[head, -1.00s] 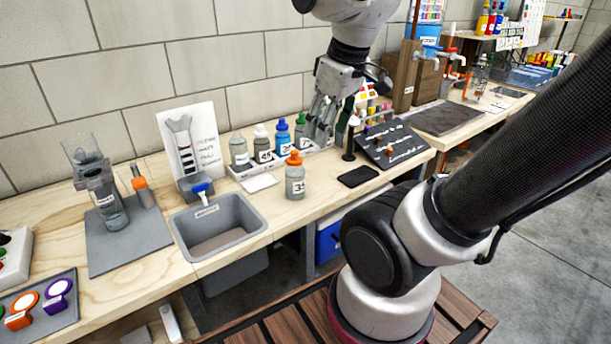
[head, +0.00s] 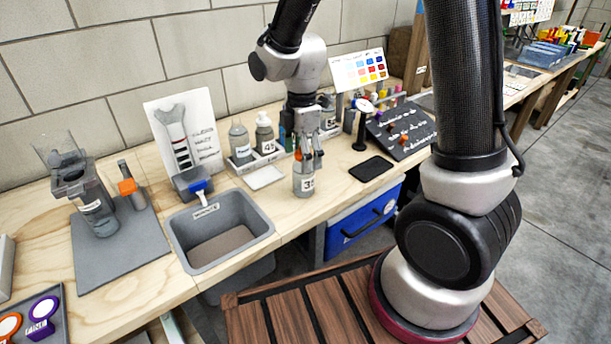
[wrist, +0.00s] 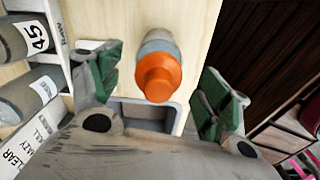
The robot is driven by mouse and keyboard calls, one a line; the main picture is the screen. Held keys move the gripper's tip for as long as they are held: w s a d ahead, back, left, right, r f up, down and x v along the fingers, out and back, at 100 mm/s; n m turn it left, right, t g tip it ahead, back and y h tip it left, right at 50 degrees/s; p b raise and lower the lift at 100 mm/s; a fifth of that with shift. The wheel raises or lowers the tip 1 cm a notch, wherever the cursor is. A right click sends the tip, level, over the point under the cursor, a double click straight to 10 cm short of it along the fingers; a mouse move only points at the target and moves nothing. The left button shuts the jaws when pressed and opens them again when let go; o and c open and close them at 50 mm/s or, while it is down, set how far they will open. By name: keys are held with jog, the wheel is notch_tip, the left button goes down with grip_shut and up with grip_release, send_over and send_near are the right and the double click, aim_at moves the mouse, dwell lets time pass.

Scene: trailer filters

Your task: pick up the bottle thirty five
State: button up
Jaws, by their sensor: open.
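The bottle labelled 35 (head: 303,182) stands upright on the wooden bench, grey with an orange cap. Its label is partly readable in the head view. My gripper (head: 306,155) is above it, pointing down, with its fingers around the cap level. In the wrist view the orange cap (wrist: 158,78) lies between the two open, green-padded fingers of my gripper (wrist: 164,105), with a gap on each side. The fingers hide part of the cap in the head view.
A white rack (head: 258,160) behind holds several bottles, one labelled 45 (head: 265,134). A grey sink (head: 220,235) is at left. A black phone-like slab (head: 371,168), a black stand (head: 362,125) and a dark sign board (head: 402,130) are at right.

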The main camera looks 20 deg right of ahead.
notch_tip(320, 180, down, 4)
jog(key=shift+w+r, duration=0.15)
jog(key=shift+r, duration=0.05)
jog(key=shift+c, duration=0.4)
jog(key=c, duration=1.3)
jog(key=shift+c, duration=0.2)
jog(key=shift+r, duration=0.15)
